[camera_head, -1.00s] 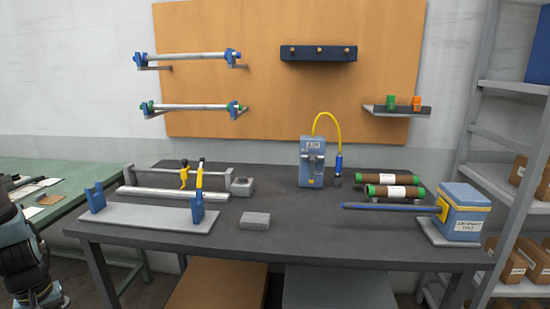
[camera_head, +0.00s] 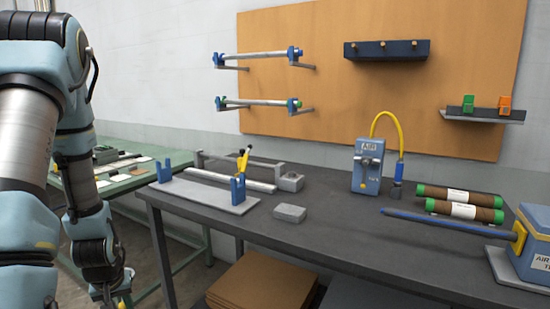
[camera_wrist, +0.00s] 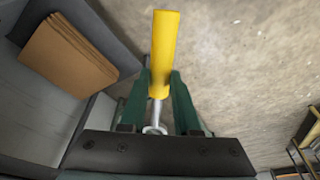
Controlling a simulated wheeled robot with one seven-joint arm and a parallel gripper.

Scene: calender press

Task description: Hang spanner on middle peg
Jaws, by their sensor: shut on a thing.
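In the wrist view my gripper (camera_wrist: 158,100) is shut on the spanner (camera_wrist: 164,55). The spanner has a yellow handle that extends past the fingertips, and a grey metal end lies between the green fingers. The floor lies beyond it. In the head view my arm fills the left side, and the spanner cannot be made out there. The dark blue peg rail (camera_head: 360,52) is on the orange-brown wall board, with three short pegs. The middle peg (camera_head: 383,44) is bare. My gripper is low and to the left, well away from the rail.
The dark workbench (camera_head: 330,240) stands below the board, carrying a blue air unit (camera_head: 369,168), green-ended rolls (camera_head: 460,200) and a roller stand (camera_head: 205,192). Roller brackets (camera_head: 262,58) and a small shelf (camera_head: 482,116) flank the rail. A green table (camera_head: 130,175) stands behind my arm.

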